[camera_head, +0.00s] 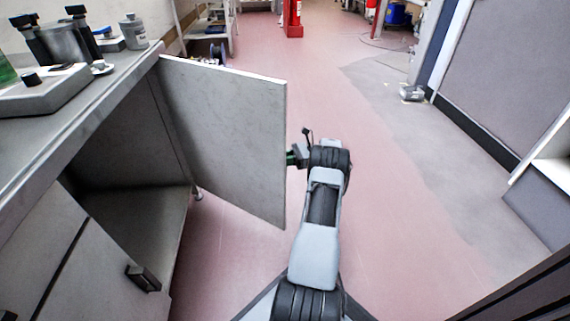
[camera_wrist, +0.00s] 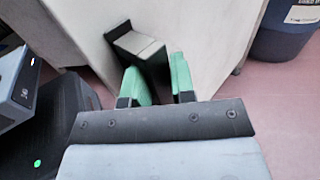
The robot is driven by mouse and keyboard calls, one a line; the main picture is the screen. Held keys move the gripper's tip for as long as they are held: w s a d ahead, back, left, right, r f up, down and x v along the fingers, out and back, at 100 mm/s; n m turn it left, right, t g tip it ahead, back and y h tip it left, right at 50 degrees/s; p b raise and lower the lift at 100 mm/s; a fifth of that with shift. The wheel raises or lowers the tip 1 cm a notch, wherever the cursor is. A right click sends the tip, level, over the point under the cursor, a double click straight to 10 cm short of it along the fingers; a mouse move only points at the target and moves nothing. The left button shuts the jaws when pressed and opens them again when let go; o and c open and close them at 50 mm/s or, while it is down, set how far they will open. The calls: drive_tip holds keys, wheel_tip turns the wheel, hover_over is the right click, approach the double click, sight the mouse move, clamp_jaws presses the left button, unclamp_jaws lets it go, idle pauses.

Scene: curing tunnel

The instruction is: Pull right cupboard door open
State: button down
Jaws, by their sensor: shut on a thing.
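The right cupboard door (camera_head: 228,135) is a pale grey panel. It stands swung wide out from the cabinet, with the dark inside of the cupboard showing beside it. My gripper (camera_head: 291,158) is at the door's free edge, its fingertips partly hidden behind the panel. In the wrist view my gripper (camera_wrist: 158,82) has its green fingers on either side of the door's dark handle (camera_wrist: 136,43), shut on it. The door face (camera_wrist: 205,35) is right behind the handle. In the head view this handle is hidden by the door.
The left door (camera_head: 45,265) is closed, with a dark handle (camera_head: 143,277). Bottles and equipment stand on the worktop (camera_head: 100,95) above. Red floor is clear right of my arm. A grey cabinet wall (camera_head: 505,70) bounds the right. A dark blue bin (camera_wrist: 286,28) shows in the wrist view.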

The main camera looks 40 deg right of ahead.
drive_tip(key=shift+w, duration=0.1)
drive_tip(key=c, duration=1)
unclamp_jaws()
drive_tip(key=shift+o, duration=0.2)
